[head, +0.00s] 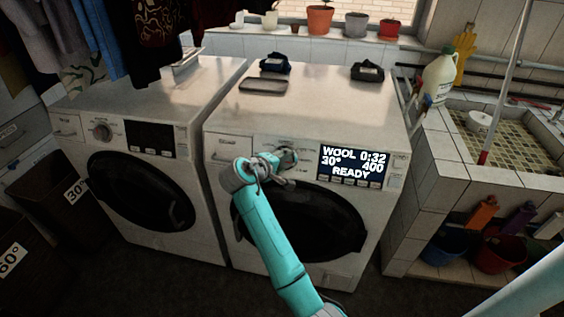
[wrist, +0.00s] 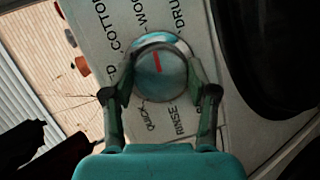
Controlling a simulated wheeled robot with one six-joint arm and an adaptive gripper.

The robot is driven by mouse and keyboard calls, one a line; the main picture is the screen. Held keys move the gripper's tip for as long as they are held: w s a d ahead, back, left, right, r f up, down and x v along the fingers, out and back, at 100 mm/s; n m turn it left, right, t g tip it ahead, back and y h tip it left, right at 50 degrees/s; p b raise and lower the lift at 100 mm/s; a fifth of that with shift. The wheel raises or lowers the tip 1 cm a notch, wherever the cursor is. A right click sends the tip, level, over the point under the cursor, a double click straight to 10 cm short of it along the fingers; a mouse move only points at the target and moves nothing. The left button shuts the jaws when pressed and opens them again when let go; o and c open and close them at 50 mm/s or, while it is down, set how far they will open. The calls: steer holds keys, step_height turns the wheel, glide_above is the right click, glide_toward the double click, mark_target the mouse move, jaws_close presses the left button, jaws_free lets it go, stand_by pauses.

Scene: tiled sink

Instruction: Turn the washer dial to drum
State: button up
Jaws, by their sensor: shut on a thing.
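The washer dial (wrist: 166,82) is round and grey-teal with a red mark near its top. In the wrist view the mark points toward the partly hidden "WO…" label. The "DRU…" label (wrist: 179,14) lies up and to the right of the dial, and "RINSE" lies below right. My gripper (wrist: 160,66) is shut on the dial, one finger on each side. In the head view my gripper (head: 284,160) is at the panel of the right washer (head: 224,174), hiding most of the dial. The washer's display (head: 353,165) reads "WOOL 0:32 30° 400 READY".
A second washer (head: 128,190) with its own dial (head: 102,132) stands left. A shallow tray (head: 264,85) and two dark bundles lie on the right washer's top. A tiled sink (head: 485,125) stands right. Dark baskets stand lower left.

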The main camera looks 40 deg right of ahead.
steer(key=m+y, duration=0.1)
steer(key=m, duration=0.2)
steer(key=shift+m+y, duration=0.3)
steer(key=shift+m, duration=0.1)
steer(key=shift+m+t+y, duration=0.5)
steer(key=shift+m+t, duration=0.1)
steer(key=shift+m, duration=0.7)
steer(key=shift+s, duration=0.1)
steer(key=o, duration=1.2)
steer(key=shift+d, duration=0.1)
steer(key=v, duration=1.2)
